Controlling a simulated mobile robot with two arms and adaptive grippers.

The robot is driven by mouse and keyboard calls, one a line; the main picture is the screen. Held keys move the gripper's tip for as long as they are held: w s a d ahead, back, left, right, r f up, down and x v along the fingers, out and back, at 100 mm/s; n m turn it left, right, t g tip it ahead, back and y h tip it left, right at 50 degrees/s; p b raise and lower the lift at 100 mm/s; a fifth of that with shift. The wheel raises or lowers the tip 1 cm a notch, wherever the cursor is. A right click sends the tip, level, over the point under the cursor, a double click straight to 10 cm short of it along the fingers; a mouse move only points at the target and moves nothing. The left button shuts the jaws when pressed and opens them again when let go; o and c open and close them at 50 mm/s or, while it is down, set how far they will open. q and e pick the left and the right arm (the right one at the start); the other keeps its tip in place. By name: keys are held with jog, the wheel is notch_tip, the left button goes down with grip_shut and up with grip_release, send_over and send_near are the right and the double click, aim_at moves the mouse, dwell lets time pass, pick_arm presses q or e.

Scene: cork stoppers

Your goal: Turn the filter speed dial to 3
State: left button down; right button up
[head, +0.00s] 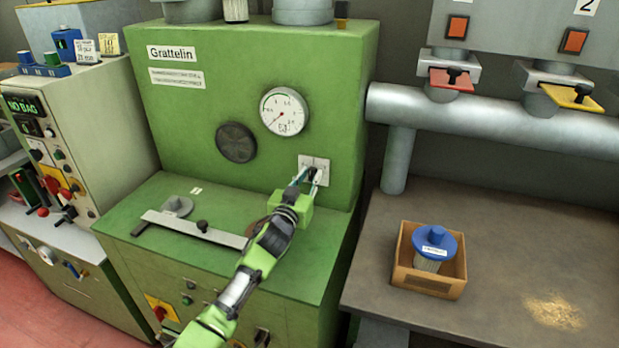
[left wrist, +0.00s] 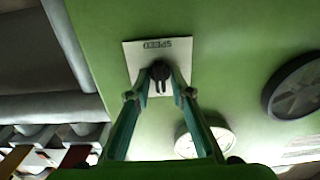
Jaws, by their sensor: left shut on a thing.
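The speed dial (left wrist: 160,72) is a dark knob on a white plate (left wrist: 130,58) marked SPEED, which looks upside down in the left wrist view. In the head view the plate (head: 306,164) sits on the green machine's front, low right of the gauge. My left gripper (head: 305,178) reaches up to it from below. In the left wrist view its two green fingers (left wrist: 161,88) are closed on the sides of the knob. The scale marks and the dial's setting cannot be read. My right gripper is in neither view.
A white round gauge (head: 284,111) and a dark round disc (head: 236,143) are on the green machine (head: 190,110). A grey bar (head: 195,228) lies on its ledge. To the right, a wooden box (head: 428,281) holds a blue-topped filter (head: 436,243) on a brown table.

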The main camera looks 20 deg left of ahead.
pick_arm(q)
jog(key=shift+m, duration=0.3)
jog(key=m, duration=0.5)
jog(key=shift+f+m, duration=0.1)
jog(key=shift+m, duration=0.2)
jog(key=m, duration=0.5)
jog(key=shift+d+m, duration=0.1)
jog(key=shift+m, duration=0.2)
jog(key=c, duration=2.1)
grip_release()
jog(key=shift+c, duration=0.2)
jog(key=s, duration=1.2)
jog(key=shift+a, duration=0.2)
jog(key=shift+s+f, duration=0.1)
